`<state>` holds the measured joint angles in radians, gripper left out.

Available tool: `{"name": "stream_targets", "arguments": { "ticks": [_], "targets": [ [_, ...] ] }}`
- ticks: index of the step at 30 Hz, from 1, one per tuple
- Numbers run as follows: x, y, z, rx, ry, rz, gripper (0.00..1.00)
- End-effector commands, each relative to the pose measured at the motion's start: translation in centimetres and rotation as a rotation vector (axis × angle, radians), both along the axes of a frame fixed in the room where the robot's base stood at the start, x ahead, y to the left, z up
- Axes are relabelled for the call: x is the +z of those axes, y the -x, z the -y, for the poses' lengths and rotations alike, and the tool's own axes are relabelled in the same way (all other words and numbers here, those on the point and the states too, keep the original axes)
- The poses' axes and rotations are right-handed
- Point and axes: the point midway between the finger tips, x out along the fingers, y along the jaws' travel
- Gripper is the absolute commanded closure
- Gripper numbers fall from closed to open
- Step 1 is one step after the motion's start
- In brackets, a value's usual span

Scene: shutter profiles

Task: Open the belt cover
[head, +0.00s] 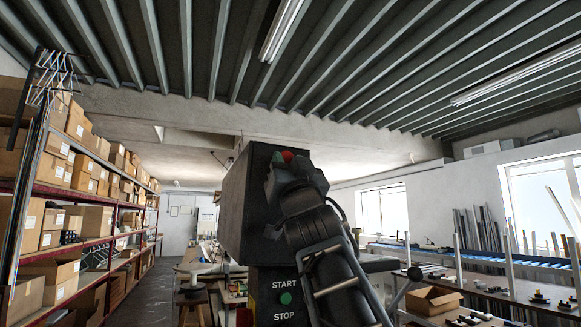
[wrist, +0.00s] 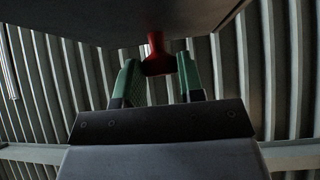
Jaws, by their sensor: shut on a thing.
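The belt cover (head: 240,205) is a dark grey box-like housing in the middle of the head view, above a panel marked START and STOP. My gripper (head: 280,168) is shut on this red handle, at the cover's upper right side in the head view. A little red (head: 288,156) shows there. My arm hides the right part of the cover, and its hinge cannot be seen.
A green button (head: 286,298) sits on the panel below the cover. Shelves with cardboard boxes (head: 60,215) line the left. A workbench with an open carton (head: 433,300) stands at the right. Floor (head: 135,290) is clear on the left.

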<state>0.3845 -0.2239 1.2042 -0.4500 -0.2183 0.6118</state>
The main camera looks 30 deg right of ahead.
Motion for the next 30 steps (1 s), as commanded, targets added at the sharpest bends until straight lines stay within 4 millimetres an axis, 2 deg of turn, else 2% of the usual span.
{"name": "stream_targets", "arguments": {
  "ticks": [1, 2, 9, 21, 26, 30],
  "targets": [
    [0.0, 0.0, 0.0, 0.002, -0.002, 0.002, 1.00],
    [0.0, 0.0, 0.0, 0.001, -0.002, 0.001, 0.62],
    [0.0, 0.1, 0.1, -0.003, -0.001, 0.001, 0.40],
    [-0.3, 0.4, 0.0, -0.004, 0.000, 0.002, 0.40],
    [-2.1, 1.9, -0.4, -0.004, 0.001, 0.003, 0.40],
    [-4.3, 3.9, -0.9, -0.006, 0.001, 0.001, 0.40]
  ]
}}
